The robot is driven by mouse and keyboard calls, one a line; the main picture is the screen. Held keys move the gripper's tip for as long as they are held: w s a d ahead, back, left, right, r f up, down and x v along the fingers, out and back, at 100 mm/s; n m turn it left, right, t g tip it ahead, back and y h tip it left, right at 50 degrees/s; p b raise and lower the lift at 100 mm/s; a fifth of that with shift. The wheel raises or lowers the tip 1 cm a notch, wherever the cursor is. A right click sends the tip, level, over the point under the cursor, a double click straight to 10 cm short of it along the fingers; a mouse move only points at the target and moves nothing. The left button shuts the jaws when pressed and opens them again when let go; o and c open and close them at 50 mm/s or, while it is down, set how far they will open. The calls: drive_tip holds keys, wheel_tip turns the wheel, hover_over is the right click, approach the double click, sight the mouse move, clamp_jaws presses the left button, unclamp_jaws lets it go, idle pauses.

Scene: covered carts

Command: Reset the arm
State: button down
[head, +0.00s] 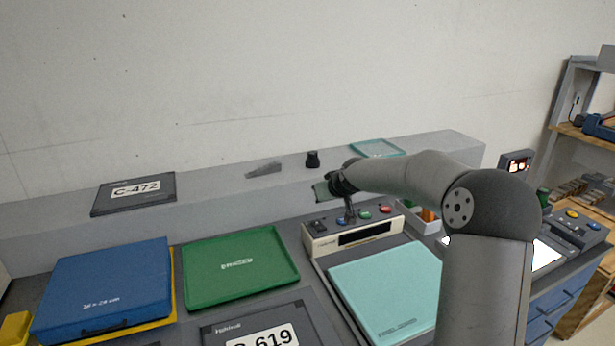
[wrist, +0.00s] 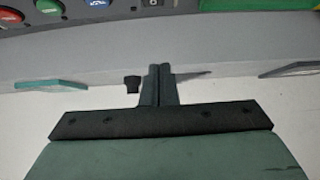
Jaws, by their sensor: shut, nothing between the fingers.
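My arm reaches in from the right in the head view. My gripper (head: 321,191) hangs in the air in front of the grey ledge, above the control box. In the wrist view the two dark fingers of my gripper (wrist: 161,72) stand close together, shut with nothing between them. Its green and black body fills the lower part of that view. No held object shows.
A grey ledge (head: 230,190) bears a black knob-like piece (head: 312,159), a grey wedge (head: 264,169), a C-472 plate (head: 134,193) and a teal tray (head: 378,148). Below lie blue (head: 108,285), green (head: 240,266) and turquoise (head: 392,290) covers and a control box (head: 352,238).

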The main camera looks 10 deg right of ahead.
drive_tip(key=s+a+f+g, duration=0.1)
drive_tip(key=s+g, duration=0.2)
drive_tip(key=s, duration=1.2)
drive_tip(key=s+a+f+m+g+h, duration=0.1)
drive_tip(key=s+a+f+g, duration=0.1)
drive_tip(key=s, duration=1.4)
drive_tip(key=s+a+f+m+g+h, duration=0.1)
drive_tip(key=s+a+f+g, duration=0.1)
drive_tip(key=s, duration=1.4)
drive_tip(key=shift+f+g, duration=0.25)
drive_tip(key=shift+g, duration=0.65)
